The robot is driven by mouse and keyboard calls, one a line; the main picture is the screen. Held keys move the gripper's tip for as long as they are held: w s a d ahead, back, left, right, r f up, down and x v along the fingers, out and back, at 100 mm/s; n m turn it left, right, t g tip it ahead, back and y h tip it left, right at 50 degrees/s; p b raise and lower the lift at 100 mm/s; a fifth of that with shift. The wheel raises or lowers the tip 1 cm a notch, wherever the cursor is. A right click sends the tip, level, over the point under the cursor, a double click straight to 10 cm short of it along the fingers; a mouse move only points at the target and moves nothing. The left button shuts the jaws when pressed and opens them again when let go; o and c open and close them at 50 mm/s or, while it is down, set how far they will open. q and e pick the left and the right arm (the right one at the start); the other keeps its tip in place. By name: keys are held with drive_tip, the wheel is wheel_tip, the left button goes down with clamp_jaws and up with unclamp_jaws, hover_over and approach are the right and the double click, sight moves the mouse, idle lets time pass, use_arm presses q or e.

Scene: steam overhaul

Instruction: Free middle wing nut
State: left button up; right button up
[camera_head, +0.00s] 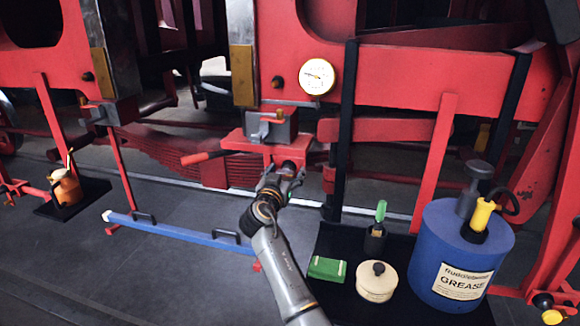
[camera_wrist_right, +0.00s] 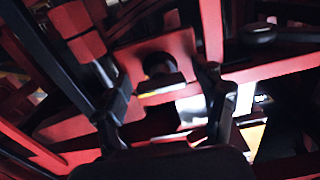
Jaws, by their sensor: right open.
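My right gripper (camera_head: 283,181) reaches up from the bottom of the head view to a red bracket (camera_head: 255,144) under the locomotive frame. A dark round fitting (camera_head: 289,166), which may be the middle wing nut, sits just beyond its fingertips. In the right wrist view my right gripper (camera_wrist_right: 165,105) is open, its two dark fingers spread. Between and beyond them is the dark round fitting (camera_wrist_right: 158,65) with a pale-edged bar (camera_wrist_right: 161,87) on a red plate. I cannot tell whether the fingers touch it. My left gripper is not in view.
A grey block (camera_head: 270,126) sits on the bracket, with a red handle (camera_head: 203,157) to its left. A blue bar (camera_head: 180,233) lies low at left. A blue grease drum (camera_head: 455,240), cream pot (camera_head: 376,283) and green box (camera_head: 327,269) stand at right. An orange oil can (camera_head: 66,188) stands far left.

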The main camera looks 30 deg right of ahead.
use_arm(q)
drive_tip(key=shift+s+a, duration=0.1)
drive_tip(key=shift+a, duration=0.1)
use_arm(e)
drive_tip(key=shift+a+r, duration=0.1)
drive_tip(key=shift+a, duration=0.05)
drive_tip(key=shift+s, duration=0.1)
drive_tip(key=c, duration=1.2)
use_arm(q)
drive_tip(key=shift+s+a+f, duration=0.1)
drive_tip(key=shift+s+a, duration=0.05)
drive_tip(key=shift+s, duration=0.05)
